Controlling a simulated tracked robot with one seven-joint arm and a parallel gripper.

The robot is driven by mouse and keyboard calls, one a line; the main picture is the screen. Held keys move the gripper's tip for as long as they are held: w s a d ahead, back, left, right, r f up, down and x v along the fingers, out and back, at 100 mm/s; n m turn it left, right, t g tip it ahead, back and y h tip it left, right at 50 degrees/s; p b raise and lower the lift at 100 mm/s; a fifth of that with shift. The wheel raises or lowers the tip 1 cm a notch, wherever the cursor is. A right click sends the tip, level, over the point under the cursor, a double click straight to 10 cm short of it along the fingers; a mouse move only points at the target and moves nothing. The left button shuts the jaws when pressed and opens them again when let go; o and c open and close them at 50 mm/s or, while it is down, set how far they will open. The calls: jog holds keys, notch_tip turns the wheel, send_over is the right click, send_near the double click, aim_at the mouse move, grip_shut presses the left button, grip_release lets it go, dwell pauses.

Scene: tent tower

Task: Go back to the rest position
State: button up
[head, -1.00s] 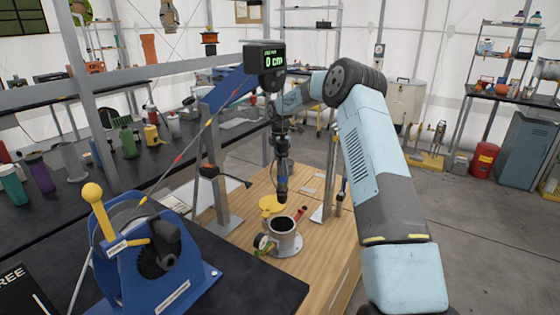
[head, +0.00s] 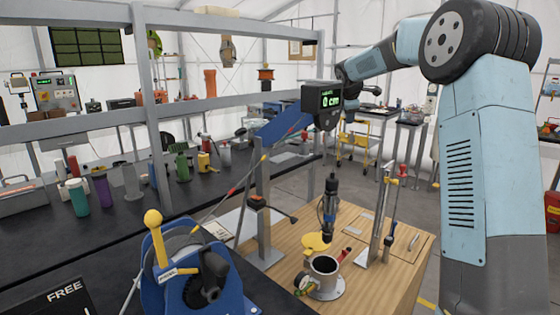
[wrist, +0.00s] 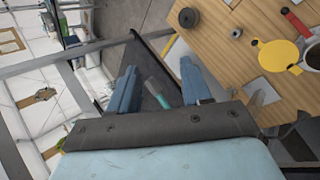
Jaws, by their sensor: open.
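My gripper (wrist: 160,78) shows in the wrist view with its two blue fingers apart and nothing held between them. In the head view my arm reaches up and away from the bench; its end is partly hidden behind the display reading 0 cm (head: 322,99). My gripper is apart from both. The cup also shows at the right edge of the wrist view, beside a yellow disc (wrist: 280,55).
A blue winch (head: 190,275) with a yellow-knobbed handle stands at the front left. A grey post (head: 262,215) and a slim stand (head: 382,215) rise near the cup. A dark bench (head: 120,235) with several bottles lies left, below a grey rail (head: 225,104).

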jog(key=s+a+r+m, duration=0.1)
jog(key=s+r+m, duration=0.2)
jog(key=s+r, duration=0.55)
jog(key=s+f+m, duration=0.3)
jog(key=s+m, duration=0.2)
jog(key=s, duration=1.4)
jog(key=s+f+m+g, duration=0.1)
jog(key=s+f+m, duration=0.2)
jog(key=s, duration=0.7)
jog(key=s+a+f+m+g+y, duration=0.1)
jog(key=s+f+m, duration=0.2)
jog(key=s, duration=0.7)
jog(key=s+f+m+g+y, duration=0.1)
jog(key=s+f+m, duration=0.2)
jog(key=s+f, duration=0.3)
jog(key=s, duration=0.4)
jog(key=shift+a+f+m, duration=0.15)
jog(key=shift+f+m, duration=0.2)
jog(key=shift+m, duration=0.05)
jog(key=shift+c, duration=0.5)
jog(key=shift+s+a, duration=0.1)
jog(key=shift+s, duration=0.05)
